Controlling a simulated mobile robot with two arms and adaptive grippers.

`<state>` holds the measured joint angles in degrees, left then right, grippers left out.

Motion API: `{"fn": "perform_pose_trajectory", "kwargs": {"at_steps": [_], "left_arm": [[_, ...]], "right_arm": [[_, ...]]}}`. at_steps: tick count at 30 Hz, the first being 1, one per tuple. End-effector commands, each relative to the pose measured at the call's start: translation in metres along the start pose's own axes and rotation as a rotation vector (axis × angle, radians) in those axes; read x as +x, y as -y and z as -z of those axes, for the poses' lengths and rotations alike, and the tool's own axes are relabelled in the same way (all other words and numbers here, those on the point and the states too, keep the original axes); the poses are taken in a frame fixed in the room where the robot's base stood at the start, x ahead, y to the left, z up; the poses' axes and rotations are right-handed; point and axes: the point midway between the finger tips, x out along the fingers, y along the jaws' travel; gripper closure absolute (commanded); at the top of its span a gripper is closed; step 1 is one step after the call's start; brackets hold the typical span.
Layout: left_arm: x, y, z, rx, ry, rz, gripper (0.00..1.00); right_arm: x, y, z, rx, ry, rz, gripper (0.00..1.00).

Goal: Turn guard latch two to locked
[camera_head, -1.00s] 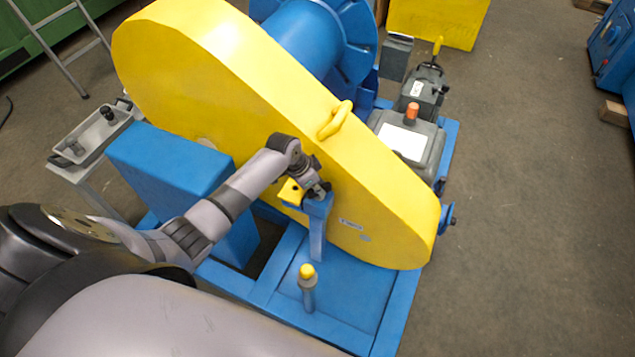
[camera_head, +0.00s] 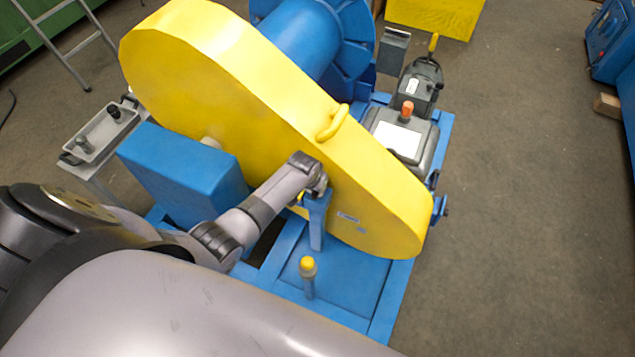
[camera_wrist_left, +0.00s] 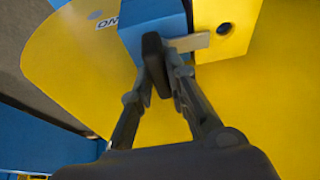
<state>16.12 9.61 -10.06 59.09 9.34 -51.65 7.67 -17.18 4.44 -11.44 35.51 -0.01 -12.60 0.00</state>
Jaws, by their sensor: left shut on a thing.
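The yellow chain guard (camera_head: 250,90) stands over the blue base, and its yellow face also shows in the wrist view (camera_wrist_left: 80,60). A blue bracket post (camera_head: 317,230) rises at its near side. My left gripper (camera_head: 320,186) is at the top of this post. A dark round hole (camera_wrist_left: 224,29) sits in the yellow part near the tab. The fingers hide part of the latch. My right gripper is not in view.
A yellow-capped blue pin (camera_head: 308,275) stands on the blue base frame (camera_head: 345,290) nearby. A blue box (camera_head: 180,170) is beside my left arm. A yellow handle (camera_head: 332,122) sits on the guard, with a grey gearbox (camera_head: 405,140) behind. The floor at right is mostly clear.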

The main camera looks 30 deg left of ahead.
Motion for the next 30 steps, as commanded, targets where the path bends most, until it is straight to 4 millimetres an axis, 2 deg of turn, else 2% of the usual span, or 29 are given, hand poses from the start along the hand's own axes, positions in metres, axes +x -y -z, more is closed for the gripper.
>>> {"fn": "perform_pose_trajectory", "kwargs": {"at_steps": [16,17,18,26,30], "left_arm": [[-0.0001,-0.0001,0.0009,-0.029,-0.002,0.01,1.0],[-0.0001,-0.0001,0.0009,-0.029,-0.002,0.01,0.84],[-0.0001,-0.0001,0.0009,-0.029,-0.002,0.01,0.82],[0.0,-0.0001,0.0005,-0.027,-0.001,0.01,0.65],[0.0,0.0,0.0004,-0.026,0.0,0.01,0.65]], "right_arm": [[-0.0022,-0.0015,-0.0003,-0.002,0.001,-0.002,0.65],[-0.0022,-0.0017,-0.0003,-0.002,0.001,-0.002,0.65],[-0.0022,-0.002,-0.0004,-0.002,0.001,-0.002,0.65],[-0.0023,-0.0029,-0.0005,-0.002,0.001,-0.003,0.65],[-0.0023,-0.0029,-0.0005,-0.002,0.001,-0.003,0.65]]}}
